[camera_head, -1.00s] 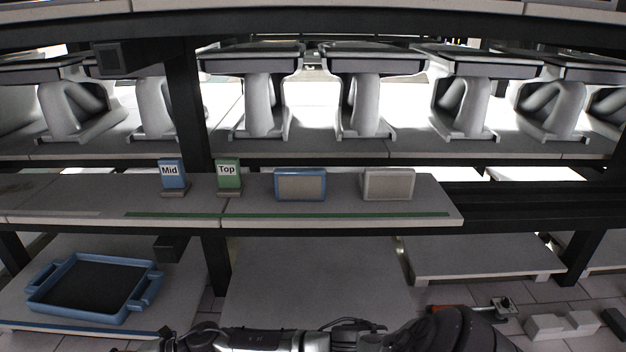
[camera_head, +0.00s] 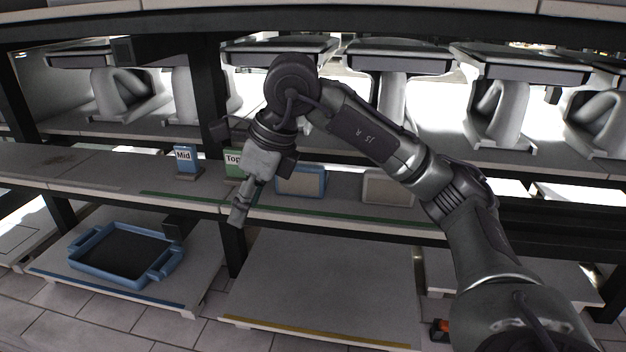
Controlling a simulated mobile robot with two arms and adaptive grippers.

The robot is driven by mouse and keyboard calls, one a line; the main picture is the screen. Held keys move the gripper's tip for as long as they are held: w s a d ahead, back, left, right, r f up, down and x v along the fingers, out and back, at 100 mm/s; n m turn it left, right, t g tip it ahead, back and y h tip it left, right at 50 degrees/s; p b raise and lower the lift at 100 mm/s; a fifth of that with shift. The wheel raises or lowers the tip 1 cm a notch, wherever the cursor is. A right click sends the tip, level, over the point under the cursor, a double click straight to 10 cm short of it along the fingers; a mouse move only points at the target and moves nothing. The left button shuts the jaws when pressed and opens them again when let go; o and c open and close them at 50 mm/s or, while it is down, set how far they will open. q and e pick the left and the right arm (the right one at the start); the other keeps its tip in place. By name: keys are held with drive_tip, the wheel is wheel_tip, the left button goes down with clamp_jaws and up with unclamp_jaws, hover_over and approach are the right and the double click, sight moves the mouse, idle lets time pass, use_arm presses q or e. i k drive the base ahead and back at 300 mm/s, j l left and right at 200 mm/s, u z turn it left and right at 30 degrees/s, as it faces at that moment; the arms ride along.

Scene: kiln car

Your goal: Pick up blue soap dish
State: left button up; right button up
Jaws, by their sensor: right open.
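The blue soap dish, a blue-rimmed rectangular piece with a grey face (camera_head: 302,182), stands tilted up on the middle shelf. My right arm comes in from the lower right and bends down. My right gripper (camera_head: 240,212) points down and left in front of the shelf edge, left of the blue soap dish. It is open, with nothing seen between its fingers. It looks apart from the dish and covers part of the green "Top" sign (camera_head: 233,160). My left gripper is not in view.
A similar white dish (camera_head: 385,188) stands to the right, partly behind my arm. A blue "Mid" sign (camera_head: 185,159) stands at the left. A blue tray (camera_head: 92,243) lies on the lower left board. White castings (camera_head: 493,100) fill the upper shelf.

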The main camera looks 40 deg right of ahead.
sight(306, 181)
drive_tip(key=l, duration=0.6)
drive_tip(key=k+l, duration=0.1)
drive_tip(key=l, duration=0.55)
